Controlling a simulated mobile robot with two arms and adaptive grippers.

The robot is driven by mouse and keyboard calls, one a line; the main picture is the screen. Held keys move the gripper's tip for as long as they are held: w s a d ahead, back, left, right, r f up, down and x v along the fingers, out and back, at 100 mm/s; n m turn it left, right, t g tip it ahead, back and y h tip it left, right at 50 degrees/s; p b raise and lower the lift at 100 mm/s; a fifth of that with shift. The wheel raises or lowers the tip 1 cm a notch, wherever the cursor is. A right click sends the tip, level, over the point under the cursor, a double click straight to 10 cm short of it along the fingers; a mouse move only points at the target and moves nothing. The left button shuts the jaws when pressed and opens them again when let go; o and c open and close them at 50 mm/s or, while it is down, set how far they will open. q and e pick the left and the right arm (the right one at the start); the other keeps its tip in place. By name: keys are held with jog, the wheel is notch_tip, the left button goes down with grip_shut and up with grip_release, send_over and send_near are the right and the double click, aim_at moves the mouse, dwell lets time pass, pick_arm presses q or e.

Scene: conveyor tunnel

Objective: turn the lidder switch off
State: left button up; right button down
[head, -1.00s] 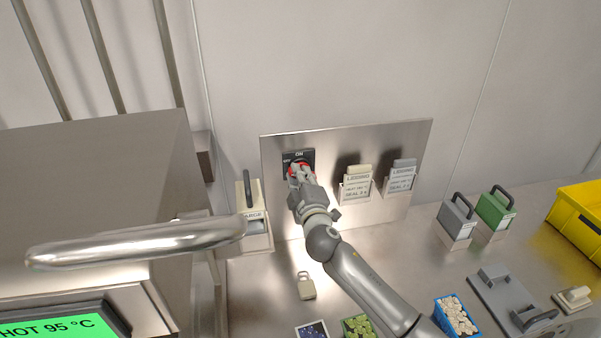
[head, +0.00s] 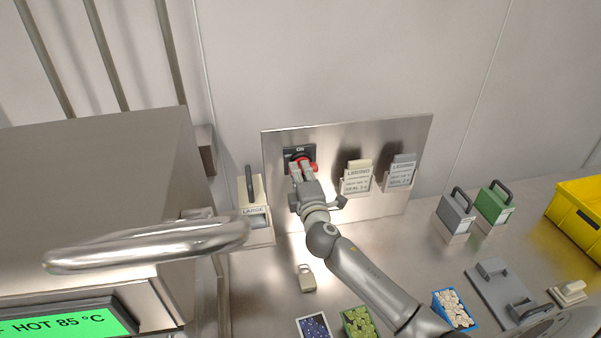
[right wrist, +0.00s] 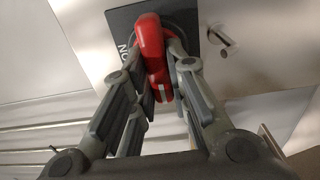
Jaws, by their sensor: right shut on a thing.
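The lidder switch is a red handle (head: 312,167) on a black plate (head: 299,150) marked ON at its top, on the steel panel. My right gripper (head: 302,171) reaches up to it from below right and hides part of the handle. In the right wrist view the red handle (right wrist: 152,58) stands between the two fingers (right wrist: 160,80), which are shut on it. The black plate (right wrist: 190,22) shows behind, with the ON lettering to the left. I cannot tell exactly which mark the handle points to. My left gripper is not in view.
Two card holders (head: 357,182) (head: 400,175) are right of the switch. A cream LARGE block (head: 251,193) is to its left. A chrome bar (head: 150,247) crosses at left, above a green display (head: 70,325) reading HOT 85 °C.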

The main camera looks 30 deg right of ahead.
jog(key=shift+f, duration=0.1)
jog(key=c, duration=1.4)
grip_release()
jog(key=shift+s, duration=0.1)
jog(key=v, duration=1.2)
